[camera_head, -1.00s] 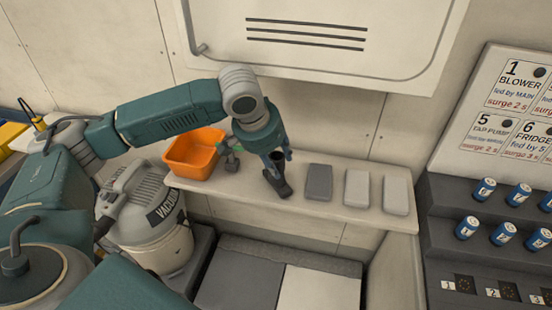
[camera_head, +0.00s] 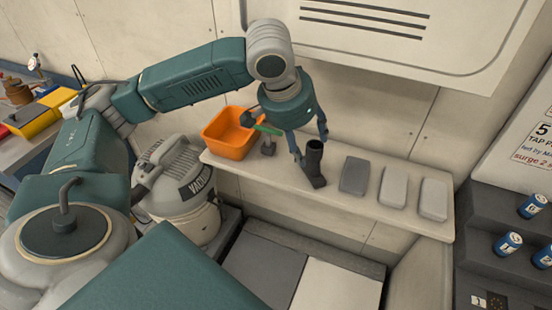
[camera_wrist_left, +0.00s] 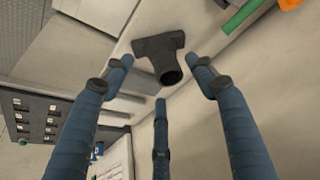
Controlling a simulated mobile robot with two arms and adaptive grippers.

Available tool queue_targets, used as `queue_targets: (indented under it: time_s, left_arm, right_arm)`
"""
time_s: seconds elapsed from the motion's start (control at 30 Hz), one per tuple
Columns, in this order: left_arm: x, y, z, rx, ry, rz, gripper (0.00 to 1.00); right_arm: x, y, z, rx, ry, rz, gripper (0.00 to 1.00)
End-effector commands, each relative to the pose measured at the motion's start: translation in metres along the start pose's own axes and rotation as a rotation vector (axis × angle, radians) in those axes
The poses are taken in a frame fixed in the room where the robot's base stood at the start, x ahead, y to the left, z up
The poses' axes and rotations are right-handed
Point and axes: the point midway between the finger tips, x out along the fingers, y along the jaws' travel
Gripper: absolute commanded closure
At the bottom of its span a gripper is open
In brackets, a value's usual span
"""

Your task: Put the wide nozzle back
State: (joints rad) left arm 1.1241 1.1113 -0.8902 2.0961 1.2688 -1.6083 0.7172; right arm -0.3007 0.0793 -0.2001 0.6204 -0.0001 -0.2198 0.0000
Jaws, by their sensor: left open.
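The wide nozzle (camera_head: 314,163), a dark tube with a wide flat foot, stands upright on the light shelf (camera_head: 330,195), left of the grey blocks. It also shows in the left wrist view (camera_wrist_left: 160,54), its round opening facing the camera. My left gripper (camera_head: 300,150) is above the shelf, with its fingers open close by the nozzle. In the left wrist view the three fingers (camera_wrist_left: 160,80) are spread around the nozzle's image, with nothing held between them. My right gripper is not in view.
Three grey blocks, the nearest one dark (camera_head: 355,175), lie to the right. The vacuum (camera_head: 178,185) stands below the shelf's left end.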

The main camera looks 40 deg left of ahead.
Motion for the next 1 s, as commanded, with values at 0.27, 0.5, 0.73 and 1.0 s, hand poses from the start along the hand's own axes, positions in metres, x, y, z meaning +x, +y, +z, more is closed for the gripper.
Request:
queue_targets:
  time_s: [0.27,0.5,0.73,1.0]
  left_arm:
    - [-0.021,-0.002,0.063,0.0,0.0,-0.004,0.43]
    - [-0.034,-0.002,0.088,-0.001,-0.001,-0.002,0.43]
    - [-0.036,-0.001,0.092,-0.001,-0.001,0.0,0.43]
    - [-0.036,-0.001,0.091,-0.001,-0.001,0.001,0.43]
  right_arm:
    - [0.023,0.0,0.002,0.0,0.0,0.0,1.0]
    - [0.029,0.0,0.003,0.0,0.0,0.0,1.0]
    - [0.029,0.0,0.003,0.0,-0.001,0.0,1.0]
    - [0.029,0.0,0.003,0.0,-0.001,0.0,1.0]
